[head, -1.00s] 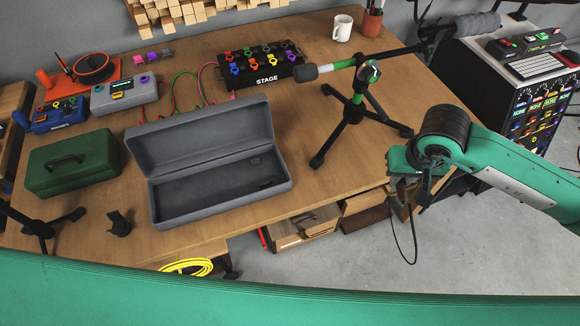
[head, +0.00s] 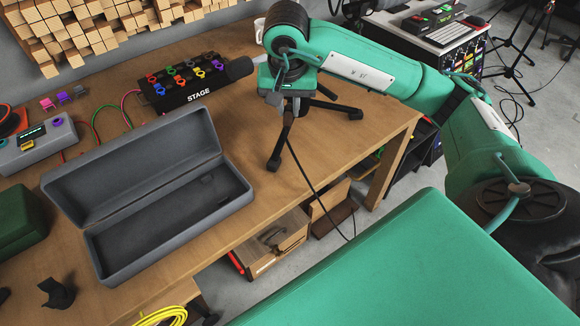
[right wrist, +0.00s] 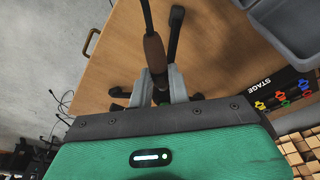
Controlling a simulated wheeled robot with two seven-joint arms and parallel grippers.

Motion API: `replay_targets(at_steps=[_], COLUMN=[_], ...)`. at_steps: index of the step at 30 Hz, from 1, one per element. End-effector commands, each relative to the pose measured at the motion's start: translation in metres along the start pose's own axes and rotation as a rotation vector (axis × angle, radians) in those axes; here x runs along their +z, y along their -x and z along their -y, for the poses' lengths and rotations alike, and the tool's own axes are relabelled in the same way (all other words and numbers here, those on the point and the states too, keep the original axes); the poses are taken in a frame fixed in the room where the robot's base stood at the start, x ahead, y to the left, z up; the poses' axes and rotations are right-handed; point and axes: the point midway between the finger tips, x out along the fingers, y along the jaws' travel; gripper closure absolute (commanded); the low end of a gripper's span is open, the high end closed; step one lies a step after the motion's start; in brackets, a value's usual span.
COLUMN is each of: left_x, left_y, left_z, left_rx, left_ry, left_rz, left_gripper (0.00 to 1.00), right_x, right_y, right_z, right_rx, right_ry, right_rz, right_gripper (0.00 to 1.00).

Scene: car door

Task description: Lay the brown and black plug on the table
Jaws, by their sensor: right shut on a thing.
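The brown and black plug (right wrist: 154,52) is between the fingers of my right gripper (right wrist: 157,86) in the right wrist view. Its brown part shows above the fingertips, and a dark cable runs up from it. In the head view my right gripper (head: 286,100) is over the right part of the wooden table (head: 345,140), by the black tripod stand. The gripper is shut on the plug. My left gripper is not in view.
The black tripod stand (head: 275,155) is just under and behind my right gripper. An open grey case (head: 165,238) lies left of it, with the STAGE box (head: 182,83) behind. Bare table lies right of the stand.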

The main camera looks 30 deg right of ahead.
Motion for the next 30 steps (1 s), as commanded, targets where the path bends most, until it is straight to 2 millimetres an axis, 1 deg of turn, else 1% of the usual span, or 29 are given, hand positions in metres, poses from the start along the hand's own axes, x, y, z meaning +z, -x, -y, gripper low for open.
replay_targets(at_steps=[1, 5, 8, 11, 21, 24, 27, 30], left_x=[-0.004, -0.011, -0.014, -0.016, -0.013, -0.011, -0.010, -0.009], left_y=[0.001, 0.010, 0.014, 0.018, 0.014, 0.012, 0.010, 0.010], left_z=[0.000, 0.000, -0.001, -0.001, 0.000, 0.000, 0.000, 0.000], left_rx=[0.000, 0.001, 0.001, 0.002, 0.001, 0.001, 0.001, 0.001], left_ry=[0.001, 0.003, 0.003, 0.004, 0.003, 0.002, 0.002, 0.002], left_rz=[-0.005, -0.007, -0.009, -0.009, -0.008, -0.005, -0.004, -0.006], left_gripper=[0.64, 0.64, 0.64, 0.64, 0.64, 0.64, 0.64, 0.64], right_x=[-0.003, -0.006, -0.005, -0.001, 0.015, 0.019, 0.022, 0.022], right_y=[-0.002, -0.001, -0.009, -0.026, -0.109, -0.130, -0.144, -0.151], right_z=[-0.002, -0.006, -0.006, -0.006, -0.006, -0.006, -0.006, -0.005], right_rx=[0.002, 0.006, 0.008, 0.010, 0.010, 0.010, 0.008, 0.006], right_ry=[-0.022, -0.053, -0.060, -0.060, -0.058, -0.059, -0.059, -0.058], right_rz=[-0.001, 0.002, 0.004, 0.007, 0.008, 0.006, 0.004, 0.003], right_gripper=[1.00, 1.00, 1.00, 1.00, 1.00, 1.00, 1.00, 1.00])
